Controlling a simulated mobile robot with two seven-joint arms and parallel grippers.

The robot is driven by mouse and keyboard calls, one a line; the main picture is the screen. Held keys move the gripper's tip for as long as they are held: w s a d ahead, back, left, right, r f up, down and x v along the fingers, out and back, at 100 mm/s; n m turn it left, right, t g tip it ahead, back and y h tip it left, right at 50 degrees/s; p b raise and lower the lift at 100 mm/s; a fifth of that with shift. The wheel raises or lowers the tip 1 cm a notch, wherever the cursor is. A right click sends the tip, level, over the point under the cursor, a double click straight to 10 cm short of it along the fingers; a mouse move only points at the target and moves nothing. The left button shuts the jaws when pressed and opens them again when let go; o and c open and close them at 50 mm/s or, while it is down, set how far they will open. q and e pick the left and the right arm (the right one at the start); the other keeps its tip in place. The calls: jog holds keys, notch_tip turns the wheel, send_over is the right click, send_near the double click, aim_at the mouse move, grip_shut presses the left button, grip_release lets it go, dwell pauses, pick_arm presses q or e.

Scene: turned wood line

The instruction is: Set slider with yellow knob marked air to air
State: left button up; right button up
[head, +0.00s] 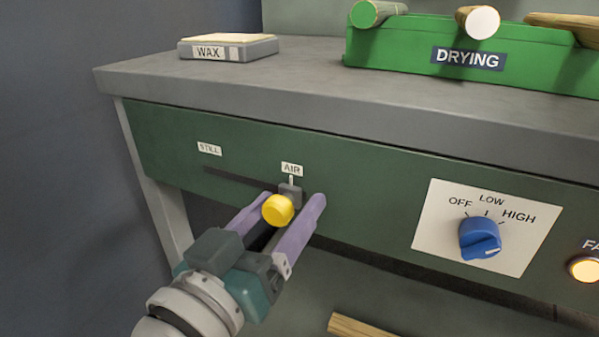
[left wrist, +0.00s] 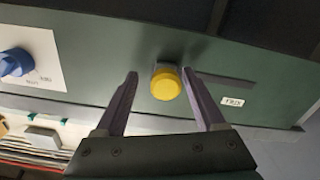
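The slider's yellow knob (head: 278,209) stands out from a grey block (head: 290,193) at the right end of a dark slot in the green panel. The block's white pointer is under the AIR label (head: 292,169). The STILL label (head: 209,149) is above the slot's left end. My left gripper (head: 290,199) is open, with one purple finger on each side of the knob. In the left wrist view, the yellow knob (left wrist: 166,84) sits between the fingers, with a clear gap to the left finger and little gap to the right one. My right gripper is in neither view.
A blue dial (head: 480,238) on a white OFF/LOW/HIGH plate is to the right, with a lit button (head: 584,269) beyond it. On the worktop (head: 300,85) are a WAX box (head: 228,48) and a green DRYING tray (head: 400,55) holding turned wood.

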pick_arm(q)
jog(key=shift+a, duration=0.1)
jog(key=shift+s, duration=0.15)
jog(key=p+v, duration=0.2)
jog(key=v, duration=0.7)
jog(key=shift+s+p, duration=0.3)
jog(key=shift+a, duration=0.1)
